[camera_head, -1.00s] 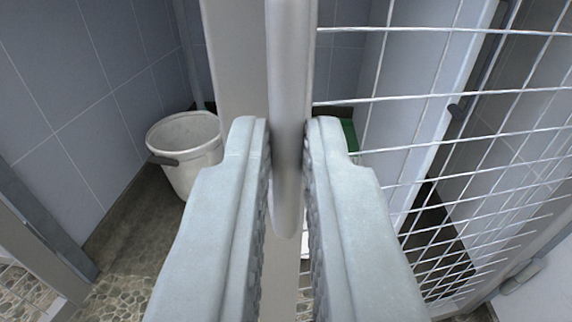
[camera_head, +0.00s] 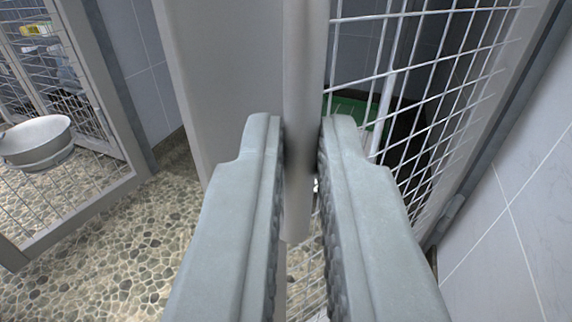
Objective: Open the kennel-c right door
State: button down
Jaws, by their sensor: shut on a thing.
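A wire-mesh kennel door (camera_head: 213,70) with a wide grey frame edge fills the middle of the view. Its vertical bar handle (camera_head: 304,80) runs down between my fingers. My gripper (camera_head: 300,145) is shut on this handle, with one finger on each side of it. The door's mesh (camera_head: 425,85) shows to the right of the handle. The door stands at an angle, with pebbled floor to the left of its edge. The lower part of the door is mostly hidden by my fingers.
Another mesh door or panel (camera_head: 80,215) stands at the left, with a metal bowl (camera_head: 38,140) by it. A green item (camera_head: 350,112) lies behind the held door's mesh. A tiled wall (camera_head: 530,220) is close on the right. Pebbled floor (camera_head: 130,255) at lower left is clear.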

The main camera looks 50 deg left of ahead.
jog(key=w+d, duration=0.2)
jog(key=d, duration=0.9)
jog(key=shift+w+d, duration=0.35)
jog(key=shift+w, duration=0.05)
jog(key=shift+r, duration=0.1)
jog(key=c, duration=1.5)
grip_release()
jog(key=shift+w+a, duration=0.1)
jog(key=shift+a, duration=0.15)
jog(key=shift+d, duration=0.15)
jog(key=v, duration=1.7)
jog(key=shift+d, duration=0.1)
